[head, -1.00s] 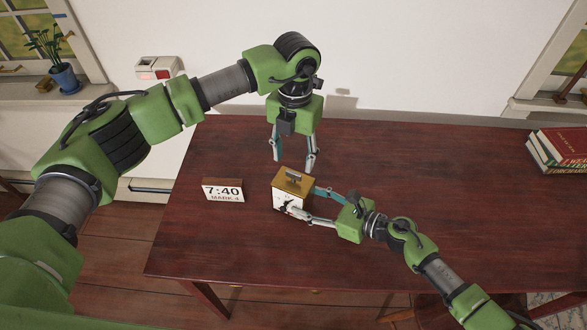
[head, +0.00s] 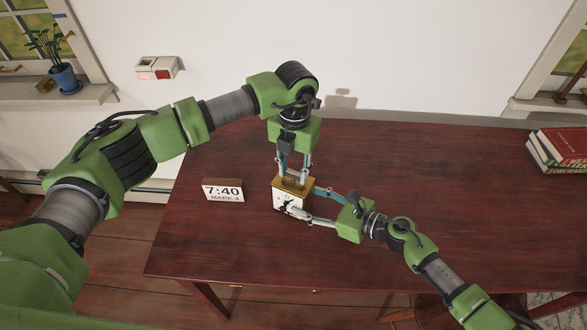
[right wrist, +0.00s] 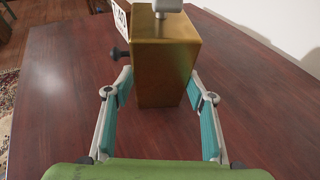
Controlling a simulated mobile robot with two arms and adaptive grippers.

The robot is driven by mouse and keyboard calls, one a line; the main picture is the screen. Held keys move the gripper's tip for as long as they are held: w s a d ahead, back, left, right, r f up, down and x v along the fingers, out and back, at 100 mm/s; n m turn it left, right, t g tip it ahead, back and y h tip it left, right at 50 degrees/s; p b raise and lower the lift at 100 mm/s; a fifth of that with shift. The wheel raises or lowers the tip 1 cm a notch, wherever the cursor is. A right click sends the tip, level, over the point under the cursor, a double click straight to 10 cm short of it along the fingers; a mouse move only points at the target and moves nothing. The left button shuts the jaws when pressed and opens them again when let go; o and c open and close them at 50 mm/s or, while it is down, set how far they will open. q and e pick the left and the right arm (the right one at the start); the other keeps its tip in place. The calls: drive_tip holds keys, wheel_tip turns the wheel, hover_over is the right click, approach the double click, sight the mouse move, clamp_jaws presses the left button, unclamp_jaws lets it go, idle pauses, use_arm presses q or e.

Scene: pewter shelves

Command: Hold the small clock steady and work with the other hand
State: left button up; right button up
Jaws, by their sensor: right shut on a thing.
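The small clock (head: 289,200) stands on the table, a brass-coloured box with a white face and a dark knob on the front. My right gripper (head: 306,204) is shut on it from the right. In the right wrist view, the clock (right wrist: 165,65) sits between the two fingers, and a grey winding key (right wrist: 168,5) on its top is cut off by the frame edge. My left gripper (head: 294,180) points down at the clock's top, its fingers on either side of the key. Whether they grip the key cannot be told.
A white sign (head: 223,190) reading 7:40 MARK 4 stands left of the clock on the dark red table (head: 440,190). Several books (head: 560,150) are stacked at the right edge. The table between clock and books is free apart from my right arm.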

sight(294, 173)
use_arm(q)
drive_tip(key=shift+m, duration=1)
drive_tip(key=o, duration=1.1)
wheel_tip(294, 173, up, 12)
drive_tip(key=shift+d, duration=0.1)
